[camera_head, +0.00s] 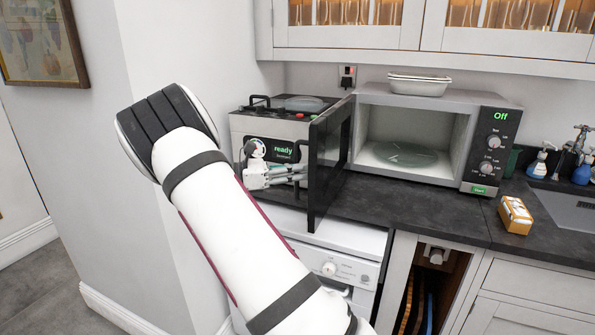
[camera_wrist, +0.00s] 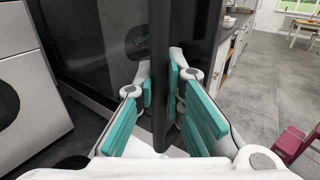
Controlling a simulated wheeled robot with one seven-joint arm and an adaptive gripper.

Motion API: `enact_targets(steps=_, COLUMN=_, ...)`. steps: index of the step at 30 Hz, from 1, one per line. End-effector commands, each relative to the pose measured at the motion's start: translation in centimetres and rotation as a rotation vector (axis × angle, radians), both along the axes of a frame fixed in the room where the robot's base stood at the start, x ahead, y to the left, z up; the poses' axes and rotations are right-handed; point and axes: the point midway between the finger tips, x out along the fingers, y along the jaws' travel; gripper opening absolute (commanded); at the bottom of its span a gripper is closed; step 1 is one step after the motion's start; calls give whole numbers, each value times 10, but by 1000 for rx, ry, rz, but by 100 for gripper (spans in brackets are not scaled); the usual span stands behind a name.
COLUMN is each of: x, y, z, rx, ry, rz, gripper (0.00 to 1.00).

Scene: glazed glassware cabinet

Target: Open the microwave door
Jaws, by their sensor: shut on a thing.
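The microwave (camera_head: 425,135) stands on the dark counter with its door (camera_head: 328,165) swung wide open to the left. Its lit interior shows a round glass turntable (camera_head: 404,154). My gripper (camera_head: 300,175) is at the door's free edge, on the left side of the door in the head view. The finger on the door's far side is hidden in the head view.
A bread maker marked "ready" (camera_head: 284,150) stands left of the microwave, close behind my gripper. A white dish (camera_head: 418,86) sits on the microwave. A yellow box (camera_head: 515,215) lies on the counter near the sink (camera_head: 570,210). A white appliance (camera_head: 335,262) is below the counter.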

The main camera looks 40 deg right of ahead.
Motion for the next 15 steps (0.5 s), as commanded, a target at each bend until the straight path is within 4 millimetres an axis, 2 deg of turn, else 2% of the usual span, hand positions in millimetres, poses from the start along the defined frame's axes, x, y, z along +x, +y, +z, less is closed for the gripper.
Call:
enact_targets(steps=3, x=0, y=3, z=-1, rx=3, ry=1, rz=0, gripper=0)
enact_targets(steps=4, x=0, y=2, z=-1, rx=3, ry=1, rz=0, gripper=17)
enact_targets(steps=6, x=0, y=2, z=-1, rx=3, ry=1, rz=0, gripper=32)
enact_targets(steps=15, x=1, y=1, z=0, rx=1, ry=0, rz=0, gripper=32)
